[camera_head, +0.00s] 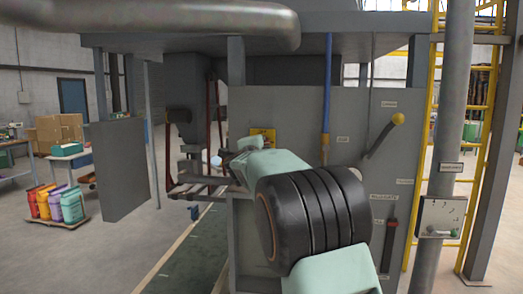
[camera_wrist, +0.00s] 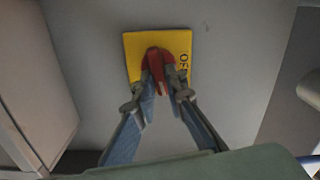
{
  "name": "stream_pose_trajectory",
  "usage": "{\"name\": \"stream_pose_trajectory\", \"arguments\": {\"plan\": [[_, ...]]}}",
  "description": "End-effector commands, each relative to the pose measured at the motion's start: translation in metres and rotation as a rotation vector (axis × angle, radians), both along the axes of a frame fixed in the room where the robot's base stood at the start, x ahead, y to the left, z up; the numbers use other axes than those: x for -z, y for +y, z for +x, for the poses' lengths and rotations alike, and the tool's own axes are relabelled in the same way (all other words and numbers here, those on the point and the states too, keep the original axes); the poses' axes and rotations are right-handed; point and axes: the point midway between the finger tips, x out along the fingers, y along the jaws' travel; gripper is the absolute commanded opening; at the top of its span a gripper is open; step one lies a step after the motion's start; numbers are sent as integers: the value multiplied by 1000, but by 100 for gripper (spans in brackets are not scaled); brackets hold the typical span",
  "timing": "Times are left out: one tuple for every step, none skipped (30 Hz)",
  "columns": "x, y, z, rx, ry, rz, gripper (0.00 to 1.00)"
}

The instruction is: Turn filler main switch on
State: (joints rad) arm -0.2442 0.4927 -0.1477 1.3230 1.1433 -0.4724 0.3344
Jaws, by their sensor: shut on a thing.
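The main switch is a red rotary knob (camera_wrist: 157,54) on a yellow plate (camera_wrist: 180,42), with black letters reading "OF" at the plate's right edge. The plate (camera_head: 258,133) also shows in the head view on the grey cabinet's front, partly behind my arm. My gripper (camera_wrist: 160,88) is shut on the red knob's handle, one finger on each side. In the wrist view the handle points down toward my gripper, slightly tilted. My fingertips hide parts of the handle's sides.
The grey cabinet (camera_head: 300,110) also carries a yellow-knobbed lever (camera_head: 383,132), a blue vertical pole (camera_head: 326,90) and a red-handled lever (camera_head: 389,240). A grey column with a small control box (camera_head: 440,215) stands at right.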

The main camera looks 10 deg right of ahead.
Motion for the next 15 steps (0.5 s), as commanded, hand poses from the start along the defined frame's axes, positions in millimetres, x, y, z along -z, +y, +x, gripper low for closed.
{"name": "stream_pose_trajectory", "arguments": {"plan": [[3, -1, 0, 1, -11, 33, 0], [3, 0, 0, 0, -17, 51, 0], [3, 0, 0, 0, -24, 74, 0], [3, 0, 0, 0, -29, 90, 0], [3, 0, 0, 0, -34, 105, 0], [3, -1, 0, 1, -41, 125, 0], [3, -1, 0, 1, -44, 138, 0], [3, -1, 0, 1, -48, 150, 0], [3, 0, 0, 0, -52, 164, 0], [2, 0, 0, 0, -56, 173, 0], [2, 0, 0, 0, -59, 182, 0], [2, 0, 0, 0, -62, 190, 0], [2, 0, 0, 0, -64, 196, 0], [2, 0, 0, 0, -66, 202, 0], [2, 0, 0, 0, -67, 207, 0]]}}
